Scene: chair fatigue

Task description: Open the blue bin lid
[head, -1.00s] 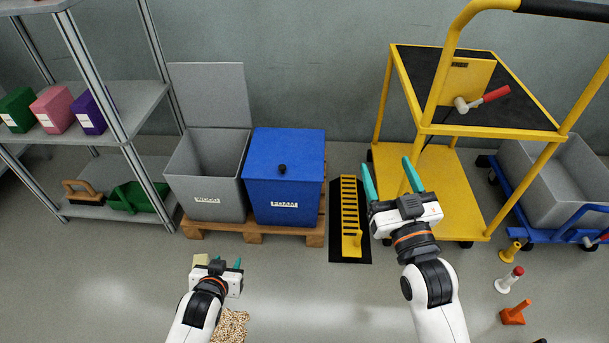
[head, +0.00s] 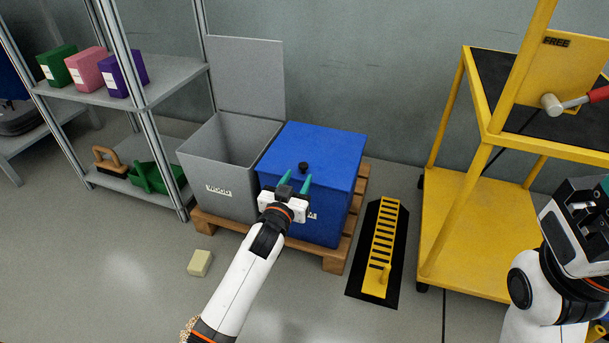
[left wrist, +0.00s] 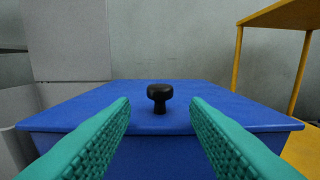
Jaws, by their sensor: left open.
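The blue bin (head: 322,226) stands on a wooden pallet with its blue lid (head: 325,150) shut. A black knob (head: 303,167) sits on the lid near its front edge. My left gripper (head: 295,183) is in front of the bin, just short of the knob. In the left wrist view the knob (left wrist: 159,97) stands ahead, centred between the two open teal fingers (left wrist: 160,135), with nothing between them. My right gripper is partly seen at the right edge of the head view; its fingers are not visible.
A grey bin (head: 217,175) with its lid raised stands left of the blue bin on the pallet (head: 334,262). A yellow slotted rack (head: 381,240) lies on the floor to the right. A yellow cart (head: 470,235) stands beyond it. A beige block (head: 200,263) lies on the floor.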

